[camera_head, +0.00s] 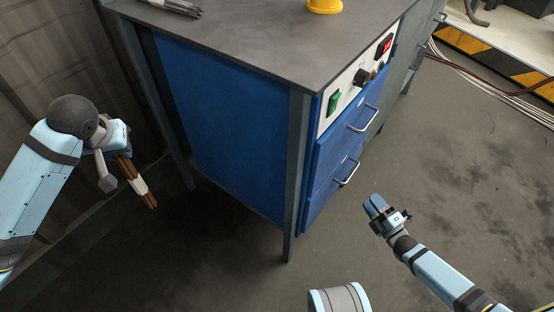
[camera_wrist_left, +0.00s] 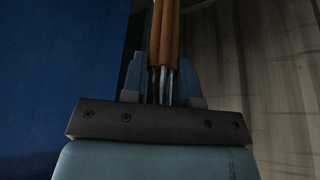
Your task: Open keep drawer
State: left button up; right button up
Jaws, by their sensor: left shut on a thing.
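A blue cabinet has two blue drawers with silver handles on its right-hand face in the head view: an upper drawer (camera_head: 345,128) and a lower drawer (camera_head: 328,190). Both look closed. The task's word "keep" is not readable on either. My right gripper (camera_head: 374,204) is apart from the handles, to the lower right of the lower drawer; whether its fingers are open is unclear. My left gripper (camera_head: 121,158), left of the cabinet, is shut on a bundle of brown-handled thin tools (camera_head: 137,182) with a pale band. The bundle also shows between the fingers in the left wrist view (camera_wrist_left: 165,40).
The cabinet's dark top (camera_head: 265,40) holds a yellow object (camera_head: 324,5) and some grey rods (camera_head: 178,7). A panel with a green switch (camera_head: 334,103) sits above the drawers. Cables (camera_head: 480,85) run at the upper right.

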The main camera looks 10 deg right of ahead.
aim_at(352, 174)
jog(key=shift+b+x, duration=1.8)
jog(key=shift+x, duration=3.9)
jog(key=shift+r, duration=0.1)
grip_shut()
